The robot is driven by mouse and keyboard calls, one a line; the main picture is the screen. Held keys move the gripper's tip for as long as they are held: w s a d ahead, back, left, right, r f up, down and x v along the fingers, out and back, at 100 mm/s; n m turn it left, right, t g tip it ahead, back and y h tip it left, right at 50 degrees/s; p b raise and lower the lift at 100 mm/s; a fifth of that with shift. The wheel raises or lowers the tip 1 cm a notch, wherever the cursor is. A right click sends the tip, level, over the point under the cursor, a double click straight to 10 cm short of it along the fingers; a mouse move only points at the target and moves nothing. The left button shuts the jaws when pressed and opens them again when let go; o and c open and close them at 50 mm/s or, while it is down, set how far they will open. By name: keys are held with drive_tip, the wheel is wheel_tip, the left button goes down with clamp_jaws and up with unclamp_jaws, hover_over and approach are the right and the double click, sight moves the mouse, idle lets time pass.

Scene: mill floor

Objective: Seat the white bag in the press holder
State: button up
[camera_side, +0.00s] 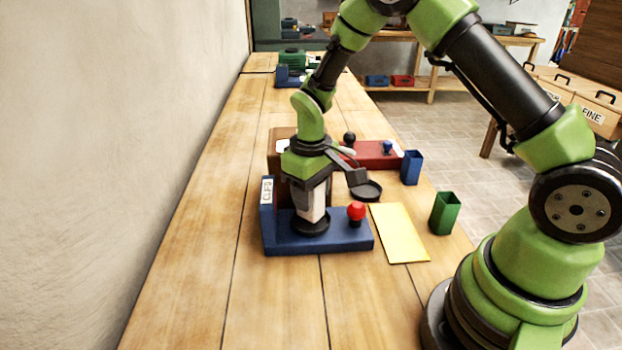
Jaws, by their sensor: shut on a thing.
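The white bag (312,213) is upright below my gripper (312,192), which points straight down and is shut on it. The bag's lower end is at the black round holder (311,228) on the blue press base (340,243). I cannot tell whether the bag rests inside the holder or just above it. The blue press has a red ball knob (356,210) to the right of the holder and an upright plate labelled CUPS (267,192) at its left. My gripper hides the bag's upper part.
Behind stands a red base (375,155) with black and blue knobs. A black round dish (368,191) is right of my gripper. A yellow sheet (400,233), a blue bin (411,168) and a green bin (445,213) lie farther right. The bench is clear in front.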

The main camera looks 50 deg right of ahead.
drive_tip(key=shift+f, duration=0.45)
drive_tip(key=shift+f, duration=0.6)
idle(1.1)
drive_tip(key=o, duration=0.7)
drive_tip(key=shift+r, duration=5.55)
